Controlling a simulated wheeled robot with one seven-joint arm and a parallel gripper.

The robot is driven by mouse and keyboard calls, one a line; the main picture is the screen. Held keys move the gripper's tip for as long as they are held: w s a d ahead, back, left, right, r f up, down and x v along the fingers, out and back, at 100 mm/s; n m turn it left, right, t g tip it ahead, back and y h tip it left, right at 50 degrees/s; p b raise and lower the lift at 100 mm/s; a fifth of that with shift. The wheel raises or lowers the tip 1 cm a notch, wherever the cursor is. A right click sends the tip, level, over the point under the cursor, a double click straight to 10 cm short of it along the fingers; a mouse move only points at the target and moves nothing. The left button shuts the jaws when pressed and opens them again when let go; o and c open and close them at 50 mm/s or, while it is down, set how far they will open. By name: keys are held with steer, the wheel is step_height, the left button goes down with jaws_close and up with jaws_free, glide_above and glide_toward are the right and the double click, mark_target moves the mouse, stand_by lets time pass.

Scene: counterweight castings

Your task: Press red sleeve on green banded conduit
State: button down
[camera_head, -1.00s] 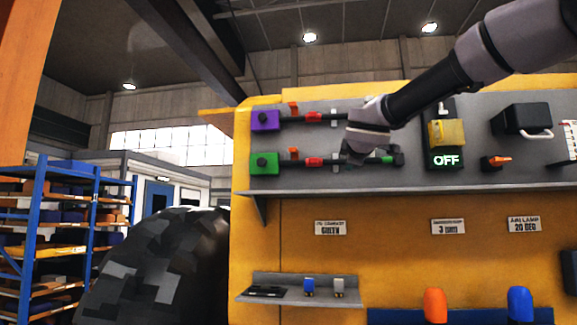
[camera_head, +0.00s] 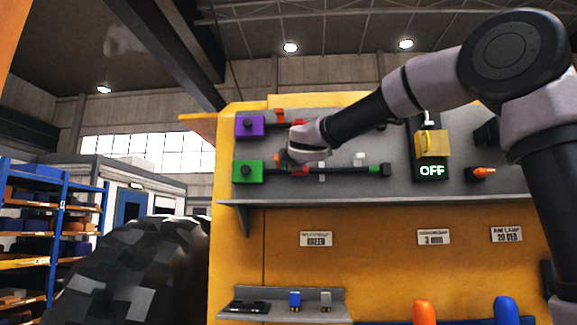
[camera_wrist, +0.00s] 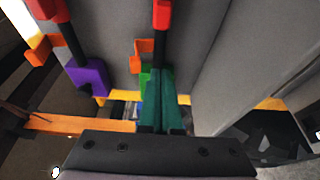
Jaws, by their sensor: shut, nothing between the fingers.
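The green block (camera_head: 248,172) holds the lower dark conduit (camera_head: 341,170), which runs right to a green band (camera_head: 376,169) near its end. A red sleeve (camera_head: 299,171) sits around this conduit towards the green block, just below my gripper (camera_head: 290,160) in the head view. In the wrist view my gripper (camera_wrist: 159,72) is shut and empty, its teal fingers close to the conduit between the green block (camera_wrist: 146,82) and the red sleeve (camera_wrist: 162,14). The fingers partly hide the green block and rod; contact with the sleeve cannot be told.
A purple block (camera_head: 249,126) with a parallel rod lies above. An orange tab (camera_wrist: 143,46) stands beside the lower rod. A pale clip (camera_head: 360,159) is farther right. The yellow switch box (camera_head: 430,144) reads OFF. A shelf (camera_head: 250,202) runs below.

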mark_target(278, 172)
steer(key=x, duration=0.7)
steer(key=shift+w+f, duration=0.1)
steer(key=shift+d, duration=1.95)
steer(key=shift+d, duration=0.1)
